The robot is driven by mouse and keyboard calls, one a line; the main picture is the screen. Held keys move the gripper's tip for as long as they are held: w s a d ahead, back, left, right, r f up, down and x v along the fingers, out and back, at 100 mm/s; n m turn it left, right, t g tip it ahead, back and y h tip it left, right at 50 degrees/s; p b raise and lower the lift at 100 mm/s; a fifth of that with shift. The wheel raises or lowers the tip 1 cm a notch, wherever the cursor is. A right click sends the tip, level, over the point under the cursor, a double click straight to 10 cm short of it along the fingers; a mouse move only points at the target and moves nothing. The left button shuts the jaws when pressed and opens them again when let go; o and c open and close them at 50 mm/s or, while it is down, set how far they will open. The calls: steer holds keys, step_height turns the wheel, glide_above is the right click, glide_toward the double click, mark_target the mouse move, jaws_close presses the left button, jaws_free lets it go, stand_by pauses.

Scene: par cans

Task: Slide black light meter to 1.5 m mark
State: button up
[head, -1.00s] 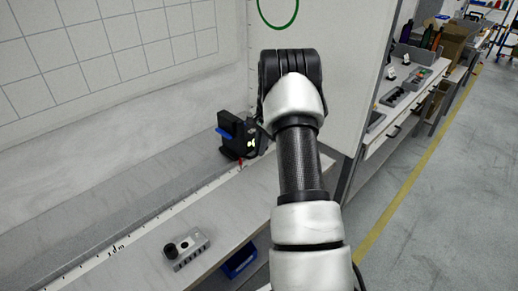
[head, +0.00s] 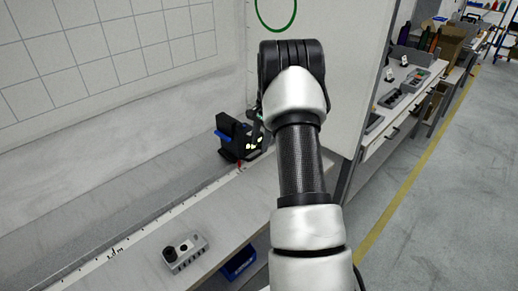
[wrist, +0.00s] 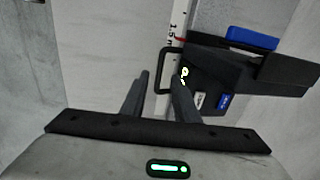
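The black light meter (head: 236,138) with a blue part sits on the bench by the scale strip, left of my forearm in the head view. It fills the right of the wrist view (wrist: 235,72), with a black loop handle (wrist: 159,70) on its left. A red pointer (wrist: 180,39) lies at the scale strip (wrist: 178,12), close to the "1.5 m" print. My gripper (wrist: 160,78) is open, one finger left of the handle's outer bar and the other right of it. I cannot tell whether either finger touches. My arm mostly hides the gripper in the head view.
A grey box with a black knob (head: 186,252) stands on the bench near its front edge. A white panel (head: 345,60) stands behind my arm. A blue bin (head: 239,261) is below the bench edge. Open floor lies to the right.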

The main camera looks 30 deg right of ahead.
step_height(320, 180, up, 13)
steer(key=s+p, duration=0.1)
steer(key=s, duration=0.1)
steer(key=shift+s+d, duration=0.15)
steer(key=shift+d, duration=0.2)
steer(key=shift+r, duration=0.15)
